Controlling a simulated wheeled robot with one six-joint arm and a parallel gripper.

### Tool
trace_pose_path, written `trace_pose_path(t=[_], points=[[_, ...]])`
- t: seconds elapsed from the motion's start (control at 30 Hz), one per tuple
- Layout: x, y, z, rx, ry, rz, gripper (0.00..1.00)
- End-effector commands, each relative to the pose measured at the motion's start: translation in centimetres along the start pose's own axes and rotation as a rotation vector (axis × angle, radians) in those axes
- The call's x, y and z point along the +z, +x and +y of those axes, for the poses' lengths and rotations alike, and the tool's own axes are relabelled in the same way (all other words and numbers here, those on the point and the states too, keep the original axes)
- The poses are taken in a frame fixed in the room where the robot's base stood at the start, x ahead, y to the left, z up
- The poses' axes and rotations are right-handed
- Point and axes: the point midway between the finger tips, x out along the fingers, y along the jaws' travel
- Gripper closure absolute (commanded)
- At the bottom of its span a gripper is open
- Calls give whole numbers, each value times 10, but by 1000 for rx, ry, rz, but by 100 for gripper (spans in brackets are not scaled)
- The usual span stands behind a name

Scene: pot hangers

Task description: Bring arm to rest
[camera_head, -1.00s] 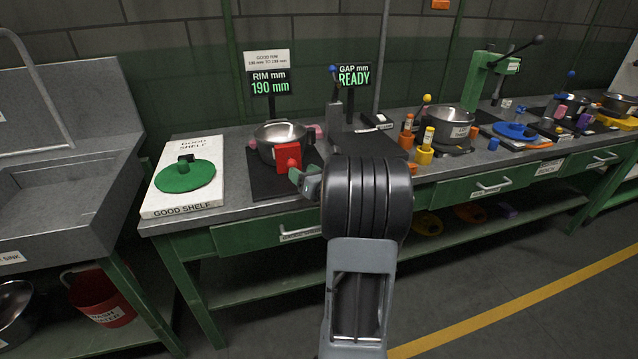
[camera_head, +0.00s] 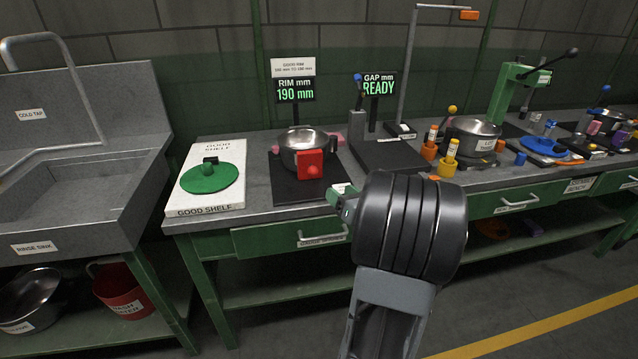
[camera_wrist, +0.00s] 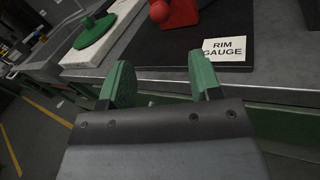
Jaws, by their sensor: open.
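My gripper (camera_wrist: 162,82) is open and empty in the wrist view, its two green fingers apart in front of the bench edge. In the head view my gripper (camera_head: 342,200) shows beside the front edge of the rim gauge, partly hidden by my own arm. The gripper is apart from the pot. The rim display (camera_head: 296,90) reads 190 mm.
A green lid (camera_head: 209,178) lies on the white good shelf (camera_head: 211,211) at left. The gap display (camera_head: 379,87) reads READY. Another pot (camera_head: 472,138) and yellow and orange pieces stand right. A rinse sink (camera_head: 70,200) is at far left. The floor at right is clear.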

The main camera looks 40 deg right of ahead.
Motion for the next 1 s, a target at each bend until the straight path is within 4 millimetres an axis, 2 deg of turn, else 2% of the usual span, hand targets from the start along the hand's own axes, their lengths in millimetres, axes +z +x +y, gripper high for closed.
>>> trace_pose_path(t=[0.3,0.37,0.47,0.57,0.6,0.73,0.87,1.0], points=[[-1,0,0,-2,-45,6,42],[-10,0,4,28,-122,54,42],[-38,-6,21,135,-286,186,42],[-61,-20,53,326,-529,338,42],[-66,-26,72,431,-647,394,42],[-74,-53,128,812,-1050,530,42],[-64,-86,171,1226,-1486,585,42],[-31,-113,201,1639,-1968,554,42]])
